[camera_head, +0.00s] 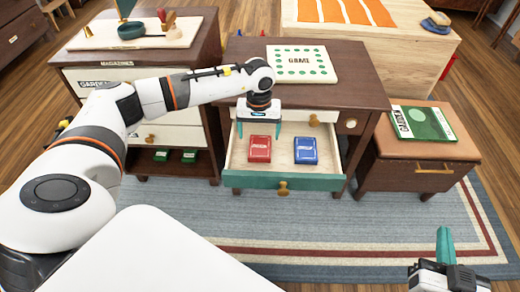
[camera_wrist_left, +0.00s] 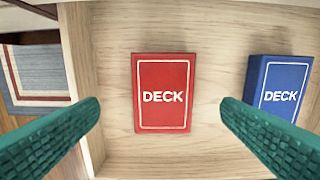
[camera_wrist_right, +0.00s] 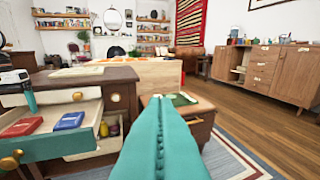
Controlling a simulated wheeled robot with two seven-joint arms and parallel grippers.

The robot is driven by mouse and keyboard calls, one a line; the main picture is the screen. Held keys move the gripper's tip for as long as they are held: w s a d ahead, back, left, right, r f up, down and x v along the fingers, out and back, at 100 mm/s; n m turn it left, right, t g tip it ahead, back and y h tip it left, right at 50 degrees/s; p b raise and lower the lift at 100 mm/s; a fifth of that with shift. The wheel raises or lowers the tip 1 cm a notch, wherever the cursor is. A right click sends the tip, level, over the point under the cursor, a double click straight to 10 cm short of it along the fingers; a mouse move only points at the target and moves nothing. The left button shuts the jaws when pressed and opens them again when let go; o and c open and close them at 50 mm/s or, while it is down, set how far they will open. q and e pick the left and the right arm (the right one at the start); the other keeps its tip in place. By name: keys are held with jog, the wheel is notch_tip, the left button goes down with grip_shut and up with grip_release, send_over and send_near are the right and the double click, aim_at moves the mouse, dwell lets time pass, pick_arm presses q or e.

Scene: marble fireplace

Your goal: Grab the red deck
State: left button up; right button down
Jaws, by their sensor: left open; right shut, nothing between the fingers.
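The red deck (camera_head: 260,148) lies flat in the open drawer (camera_head: 240,180) of the dark wooden desk. In the left wrist view the red deck (camera_wrist_left: 162,92) is centred between my fingers, with its label readable. My left gripper (camera_head: 259,128) is open above and just behind the red deck, fingers pointing down, not touching it. A blue deck (camera_head: 306,150) lies to the right of the red one in the same drawer; it also shows in the left wrist view (camera_wrist_left: 280,86), beside the right finger. My right gripper (camera_head: 445,245) is shut and empty, low at the front right.
A game board (camera_head: 301,64) lies on the desk top. A side table (camera_head: 428,150) with a green book (camera_head: 422,123) stands right of the drawer. A cabinet (camera_head: 190,62) stands to the left. The drawer walls surround both decks.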

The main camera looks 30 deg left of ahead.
aim_at(260, 146)
pick_arm(q)
notch_tip(260, 146, down, 5)
jog(key=shift+d+r+b, duration=0.1)
jog(key=shift+d+b, duration=0.05)
jog(key=shift+b, duration=0.7)
jog(key=shift+f, duration=0.2)
jog(key=c, duration=1.1)
pick_arm(e)
notch_tip(260, 146, up, 7)
jog(key=a+t+y, duration=0.1)
jog(key=t, duration=0.3)
jog(key=shift+s+f+t+y, duration=0.2)
jog(key=shift+t+y, duration=0.1)
jog(key=shift+t, duration=0.1)
